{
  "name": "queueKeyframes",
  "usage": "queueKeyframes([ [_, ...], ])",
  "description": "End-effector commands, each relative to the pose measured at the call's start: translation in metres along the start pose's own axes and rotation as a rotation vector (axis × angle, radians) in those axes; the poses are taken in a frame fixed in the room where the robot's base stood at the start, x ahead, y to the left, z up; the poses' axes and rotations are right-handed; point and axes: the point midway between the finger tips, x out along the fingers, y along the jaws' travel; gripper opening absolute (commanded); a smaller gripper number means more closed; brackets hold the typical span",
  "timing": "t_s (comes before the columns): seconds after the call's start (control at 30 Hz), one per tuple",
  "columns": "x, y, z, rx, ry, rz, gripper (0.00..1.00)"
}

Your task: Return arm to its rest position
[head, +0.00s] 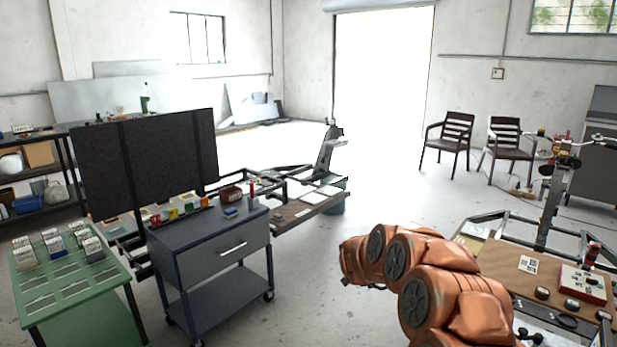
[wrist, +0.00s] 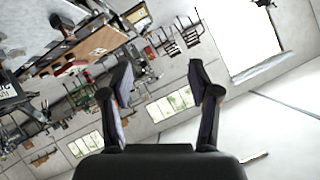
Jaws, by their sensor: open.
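My orange arm (head: 430,280) shows at the lower middle right of the head view, folded in front of the right workbench. My gripper's fingers are not made out in the head view. In the wrist view my gripper (wrist: 160,85) is open, its two dark fingers spread apart with nothing between them. The wrist view is tilted and looks across the room toward the wall, windows and chairs.
A blue-grey drawer cart (head: 215,262) and a green table (head: 70,285) with small boxes stand at the left. A wooden workbench (head: 500,265) with a red box (head: 583,284) is at the right. Two chairs (head: 455,135) stand farther back. Open floor lies between the benches.

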Motion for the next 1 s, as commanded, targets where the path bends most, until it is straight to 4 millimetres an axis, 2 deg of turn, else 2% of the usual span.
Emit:
queueKeyframes([
  [0.1, -0.034, -0.037, -0.002, -0.025, -0.083, -0.145, 0.61],
  [0.23, -0.077, -0.068, 0.003, -0.071, -0.182, -0.288, 0.61],
  [0.4, -0.139, -0.088, 0.015, -0.156, -0.316, -0.438, 0.61],
  [0.5, -0.178, -0.088, 0.026, -0.220, -0.401, -0.503, 0.61],
  [0.63, -0.226, -0.076, 0.040, -0.311, -0.508, -0.564, 0.61],
  [0.77, -0.273, -0.049, 0.056, -0.412, -0.622, -0.589, 0.61],
  [0.87, -0.305, -0.020, 0.067, -0.491, -0.705, -0.586, 0.61],
  [1.0, -0.346, 0.033, 0.080, -0.607, -0.821, -0.544, 0.61],
])
